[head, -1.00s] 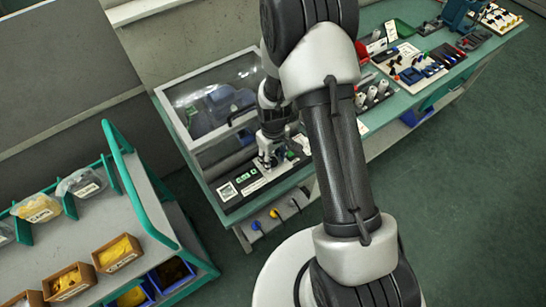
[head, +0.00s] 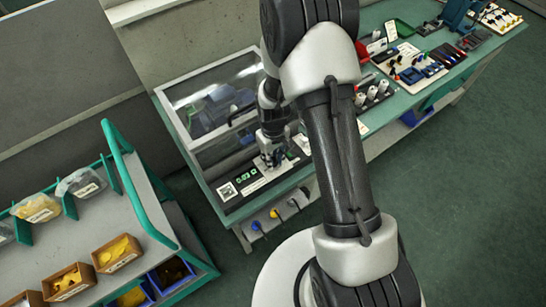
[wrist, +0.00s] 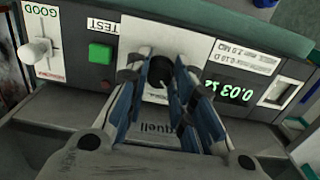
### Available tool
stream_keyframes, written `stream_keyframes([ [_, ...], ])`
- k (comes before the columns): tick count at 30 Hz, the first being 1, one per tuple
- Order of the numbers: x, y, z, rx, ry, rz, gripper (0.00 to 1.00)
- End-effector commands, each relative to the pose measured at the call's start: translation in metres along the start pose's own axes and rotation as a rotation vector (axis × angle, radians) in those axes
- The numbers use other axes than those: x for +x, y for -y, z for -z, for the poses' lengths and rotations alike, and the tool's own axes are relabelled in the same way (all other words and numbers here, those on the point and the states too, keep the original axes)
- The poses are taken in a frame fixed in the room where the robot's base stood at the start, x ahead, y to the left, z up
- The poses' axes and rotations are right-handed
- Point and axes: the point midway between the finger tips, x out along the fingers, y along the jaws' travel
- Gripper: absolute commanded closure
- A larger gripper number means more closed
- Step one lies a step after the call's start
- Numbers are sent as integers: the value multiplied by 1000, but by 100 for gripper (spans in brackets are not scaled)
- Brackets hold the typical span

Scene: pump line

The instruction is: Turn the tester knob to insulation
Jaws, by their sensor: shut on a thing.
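The tester (wrist: 196,40) is a dark panel, seen upside down in the wrist view. Its black round knob (wrist: 161,70) is on a white plate in the middle. My gripper (wrist: 160,82) is shut on the knob, one blue-edged finger on each side. The fingers hide part of the knob and some of the lettering, so I cannot read its pointer setting. A green display (wrist: 229,91) reads about 0.03. In the head view my gripper (head: 271,158) is at the tester (head: 240,198), beside the lit display (head: 246,174).
A green TEST button (wrist: 100,53) and a white lever (wrist: 38,51) near GOOD are left of the knob; a white switch (wrist: 277,91) is right. A clear-lidded enclosure (head: 207,95) stands behind the tester. A cart (head: 110,215) with bins is at left.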

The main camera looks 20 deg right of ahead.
Motion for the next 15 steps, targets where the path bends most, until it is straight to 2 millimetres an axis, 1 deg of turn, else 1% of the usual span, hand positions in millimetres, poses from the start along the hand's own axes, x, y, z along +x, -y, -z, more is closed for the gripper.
stream_keyframes([
  [15, 0, 1, 0, 391, -1, 0, 100],
])
